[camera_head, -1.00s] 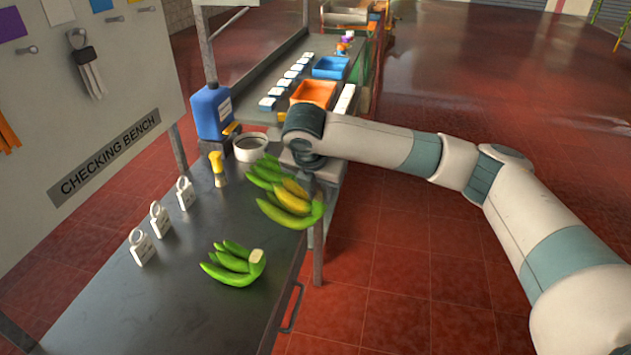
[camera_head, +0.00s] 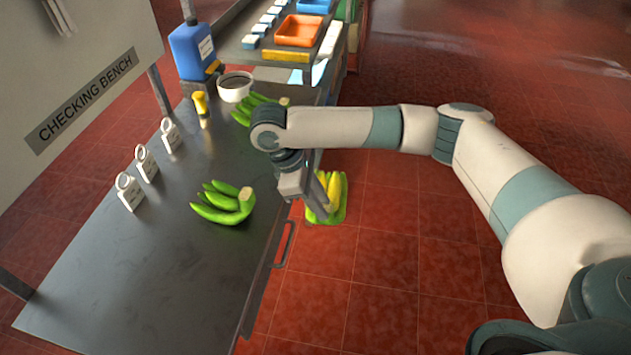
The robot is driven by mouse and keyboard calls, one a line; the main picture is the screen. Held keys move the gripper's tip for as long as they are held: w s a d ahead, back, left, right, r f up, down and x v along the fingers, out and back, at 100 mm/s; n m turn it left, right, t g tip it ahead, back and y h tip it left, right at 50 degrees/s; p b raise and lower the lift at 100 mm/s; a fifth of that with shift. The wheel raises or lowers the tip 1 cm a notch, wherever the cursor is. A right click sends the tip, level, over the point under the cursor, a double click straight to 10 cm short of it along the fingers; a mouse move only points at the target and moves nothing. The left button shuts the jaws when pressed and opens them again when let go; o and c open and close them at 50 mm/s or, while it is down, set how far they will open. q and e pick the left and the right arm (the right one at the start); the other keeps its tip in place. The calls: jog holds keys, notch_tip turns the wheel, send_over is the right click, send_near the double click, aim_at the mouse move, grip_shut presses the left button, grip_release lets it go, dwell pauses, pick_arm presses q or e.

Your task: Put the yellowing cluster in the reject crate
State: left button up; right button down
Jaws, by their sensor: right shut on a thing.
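The yellowing cluster (camera_head: 334,194), yellow bananas with green parts, is held by my right gripper (camera_head: 314,197). It hangs beyond the bench's right edge, above the red floor. The fingers partly cover it. A green cluster (camera_head: 222,204) lies on the bench in front. Another green cluster (camera_head: 256,105) lies farther back, partly hidden behind my right arm. I cannot pick out a reject crate in this view. My left gripper is not in view.
The dark metal checking bench (camera_head: 150,255) carries white tags (camera_head: 130,192), a yellow-handled tool (camera_head: 201,106), a bowl (camera_head: 236,87) and a blue jug (camera_head: 192,50). An orange tray (camera_head: 299,31) stands on the bench behind. The floor (camera_head: 400,280) to the right is clear.

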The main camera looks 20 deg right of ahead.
jog(key=s+f+m+g+y, duration=0.2)
jog(key=s+f+m, duration=0.3)
jog(key=s+m, duration=0.6)
jog(key=shift+s+a+f+m+g+y+b, duration=0.4)
jog(key=shift+m+y, duration=0.2)
jog(key=shift+y, duration=0.2)
jog(key=shift+a, duration=0.1)
